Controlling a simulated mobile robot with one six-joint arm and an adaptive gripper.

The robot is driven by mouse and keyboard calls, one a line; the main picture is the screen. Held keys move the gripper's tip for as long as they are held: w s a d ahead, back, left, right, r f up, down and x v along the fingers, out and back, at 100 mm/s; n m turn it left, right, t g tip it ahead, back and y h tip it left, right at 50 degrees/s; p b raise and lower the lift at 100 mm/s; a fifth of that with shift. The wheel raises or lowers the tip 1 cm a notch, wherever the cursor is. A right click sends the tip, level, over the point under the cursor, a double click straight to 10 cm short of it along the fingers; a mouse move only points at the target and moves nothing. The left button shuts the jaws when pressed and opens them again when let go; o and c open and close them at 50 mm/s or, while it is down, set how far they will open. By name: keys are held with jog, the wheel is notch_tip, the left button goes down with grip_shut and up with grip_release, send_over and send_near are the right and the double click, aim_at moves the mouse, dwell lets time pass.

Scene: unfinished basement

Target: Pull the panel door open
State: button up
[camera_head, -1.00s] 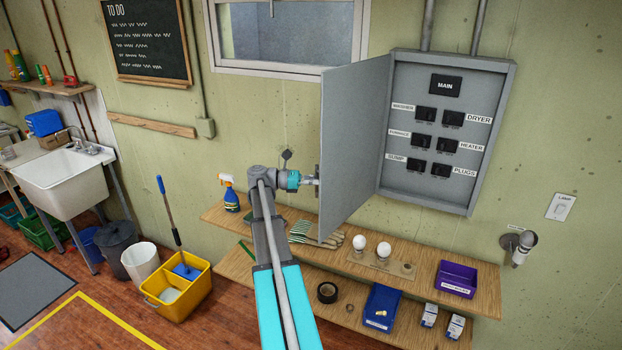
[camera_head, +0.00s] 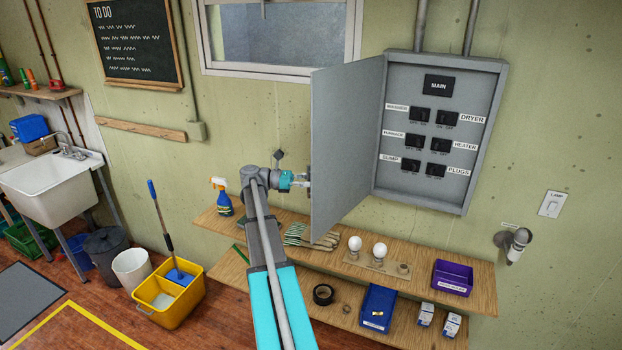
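The grey panel door (camera_head: 338,145) stands wide open, swung out to the left of the breaker box on its left-side hinges. The electrical panel (camera_head: 433,130) behind it shows a MAIN switch and several labelled breakers. My gripper (camera_head: 304,180) is at the door's free left edge, around mid-height, on the outer side. Its fingertips are small and close to the door edge. I cannot tell whether they touch the door or are open or shut. The door's handle is not clearly visible.
A wooden shelf (camera_head: 470,272) below the panel holds gloves (camera_head: 310,237), light bulbs (camera_head: 354,244) and a purple bin (camera_head: 452,278). A spray bottle (camera_head: 221,196) stands at its left end. A yellow mop bucket (camera_head: 170,293) is on the floor. A window (camera_head: 280,35) is above.

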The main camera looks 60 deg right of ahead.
jog(key=shift+w+a, duration=0.15)
jog(key=v, duration=0.7)
dwell(0.5)
jog(key=shift+w+a, duration=0.1)
dwell(0.5)
